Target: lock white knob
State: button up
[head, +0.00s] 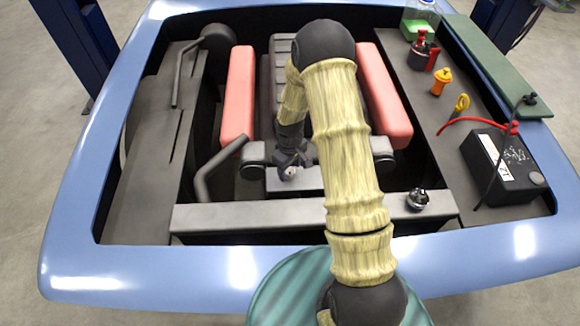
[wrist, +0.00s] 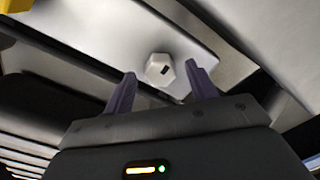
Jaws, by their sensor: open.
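The white knob (wrist: 159,68) is a small pale faceted piece with a dark mark on its face, set on a light grey panel in the wrist view. My gripper (wrist: 160,72) is open, with one fingertip to each side of the knob in the picture. The fingers appear apart from it, and the depth left between them is hard to tell. In the head view a small pale spot, likely the knob (head: 289,172), shows beside my gripper (head: 291,160) low in the engine bay. My fingers are small and dark there.
A blue car body (head: 140,268) surrounds the bay. Red covers (head: 238,95) flank the dark engine block. A grey crossbar (head: 260,217) runs in front, with a dark cap (head: 417,199) on it. A battery (head: 502,168) stands at right. My arm hides part of the middle.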

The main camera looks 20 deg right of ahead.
jog(key=shift+f, duration=0.15)
jog(key=shift+c, duration=0.3)
jog(key=c, duration=0.9)
